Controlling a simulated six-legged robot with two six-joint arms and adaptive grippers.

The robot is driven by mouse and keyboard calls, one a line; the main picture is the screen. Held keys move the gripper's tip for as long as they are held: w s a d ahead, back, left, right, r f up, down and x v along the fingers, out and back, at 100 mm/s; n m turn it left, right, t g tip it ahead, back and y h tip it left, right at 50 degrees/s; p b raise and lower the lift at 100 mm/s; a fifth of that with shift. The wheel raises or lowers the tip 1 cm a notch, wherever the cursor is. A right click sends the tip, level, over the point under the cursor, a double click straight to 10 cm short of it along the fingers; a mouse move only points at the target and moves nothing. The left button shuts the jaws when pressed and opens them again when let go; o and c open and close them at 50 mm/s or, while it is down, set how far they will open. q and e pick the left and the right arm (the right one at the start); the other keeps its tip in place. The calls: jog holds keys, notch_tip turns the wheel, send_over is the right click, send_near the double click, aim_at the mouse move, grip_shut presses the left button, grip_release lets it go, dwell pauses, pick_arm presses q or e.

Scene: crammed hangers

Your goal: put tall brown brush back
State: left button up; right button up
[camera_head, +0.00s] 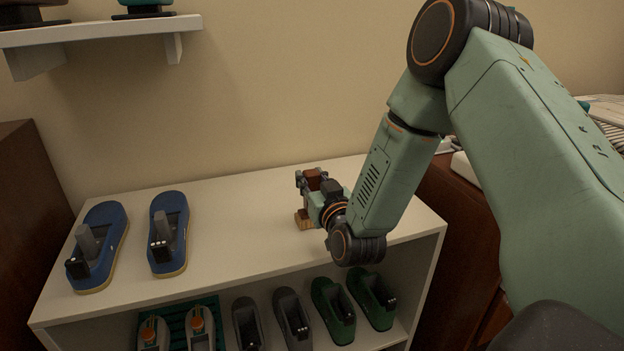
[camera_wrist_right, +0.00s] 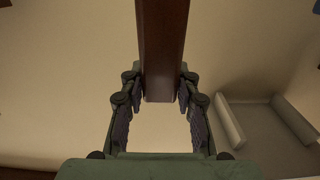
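The tall brown brush (camera_head: 313,179) is at the right part of the white shelf unit's top, with its tan lower part (camera_head: 304,219) at or just over the surface; I cannot tell if it touches. My right gripper (camera_head: 309,184) is at its brown upper part. In the right wrist view the brown brush (camera_wrist_right: 162,50) runs between the two fingers (camera_wrist_right: 161,88), whose pads lie against both its sides. The gripper partly hides the brush in the head view. My left gripper is not in view.
Two blue shoes (camera_head: 98,245) (camera_head: 168,232) stand on the left of the white unit's top (camera_head: 235,235). Several grey and green shoes (camera_head: 333,309) fill the shelf below. A white wall shelf (camera_head: 100,31) hangs upper left. The middle of the top is clear.

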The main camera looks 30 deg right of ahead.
jog(key=o, duration=0.4)
